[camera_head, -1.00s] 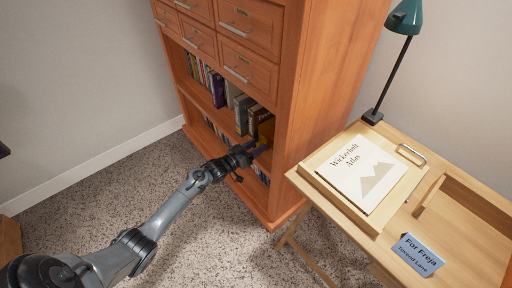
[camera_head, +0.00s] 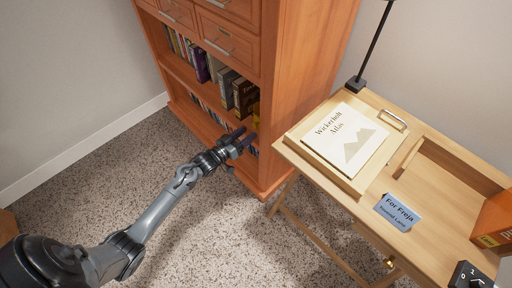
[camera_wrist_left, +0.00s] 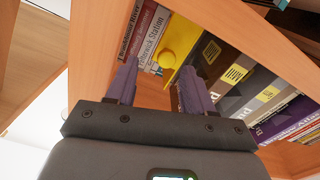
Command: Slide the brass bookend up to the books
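The brass bookend (camera_wrist_left: 181,42), yellow with a round knob, stands on the bookcase's open shelf in the left wrist view. Only a small yellow part of the bookend (camera_head: 256,112) shows at the shelf's right end in the head view. Dark books with gold labels (camera_wrist_left: 228,72) stand close beside it; I cannot tell if they touch. My left gripper (camera_head: 248,135) is in front of the shelf, fingers apart. In the left wrist view, the open gripper (camera_wrist_left: 158,76) has nothing clearly held, and its right finger overlaps the bookend's lower edge. My right gripper is out of view.
More books (camera_wrist_left: 145,38) show on the bookend's other side in the left wrist view. The wooden bookcase (camera_head: 290,95) has a tall side panel near my gripper. A desk (camera_head: 440,205) with an atlas (camera_head: 346,138) stands to the right. Carpet (camera_head: 110,180) lies clear in front.

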